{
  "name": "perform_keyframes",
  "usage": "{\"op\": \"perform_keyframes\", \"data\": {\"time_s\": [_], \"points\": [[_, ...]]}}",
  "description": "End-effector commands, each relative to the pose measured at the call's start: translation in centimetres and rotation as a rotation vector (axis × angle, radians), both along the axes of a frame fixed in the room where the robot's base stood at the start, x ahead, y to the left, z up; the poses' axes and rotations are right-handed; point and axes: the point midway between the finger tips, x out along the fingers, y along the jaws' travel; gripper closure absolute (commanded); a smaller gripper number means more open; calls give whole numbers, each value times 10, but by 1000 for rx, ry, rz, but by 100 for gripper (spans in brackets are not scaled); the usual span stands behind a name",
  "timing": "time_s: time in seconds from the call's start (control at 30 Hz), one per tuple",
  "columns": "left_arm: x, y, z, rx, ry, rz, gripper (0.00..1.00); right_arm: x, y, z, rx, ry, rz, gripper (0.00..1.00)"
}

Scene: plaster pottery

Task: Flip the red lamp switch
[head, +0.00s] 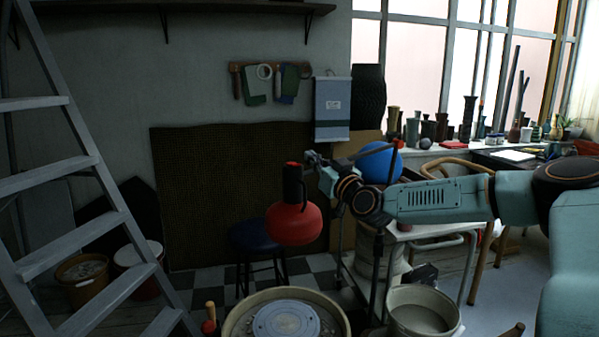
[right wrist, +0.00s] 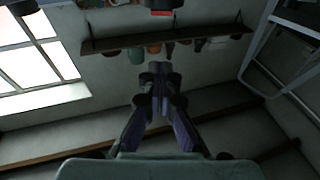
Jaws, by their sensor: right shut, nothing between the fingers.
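The red lamp (head: 295,224) has a rounded red shade and a black neck (head: 293,184), and hangs in the middle of the head view. The red switch (head: 292,164) is the small cap on top of the neck. In the right wrist view, which looks upside down, the red switch (right wrist: 161,13) shows at the top edge. My right gripper (head: 310,158) is beside the switch, on its right, at about its height. Its fingers (right wrist: 160,70) are shut and empty, with a gap in the picture between tips and switch. My left gripper is not in view.
A pottery wheel (head: 285,318) and a pale bucket (head: 422,312) stand below. A blue stool (head: 258,238) is behind the lamp. A blue ball (head: 379,162) shows behind my right arm. A ladder (head: 85,165) stands at the left. The space left of the lamp looks clear.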

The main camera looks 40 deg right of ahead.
Motion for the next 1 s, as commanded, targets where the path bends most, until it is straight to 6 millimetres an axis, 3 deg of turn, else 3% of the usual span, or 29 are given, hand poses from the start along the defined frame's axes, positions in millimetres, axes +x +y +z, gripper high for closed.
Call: {"op": "perform_keyframes", "data": {"time_s": [0.47, 0.83, 1.0], "points": [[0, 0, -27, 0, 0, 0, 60, 31, -6, 6, -8, 2, -1, 100], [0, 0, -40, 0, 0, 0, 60, 71, -11, 15, -8, 0, 4, 100], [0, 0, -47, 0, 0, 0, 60, 66, -12, -12, 0, 0, 3, 100]]}}
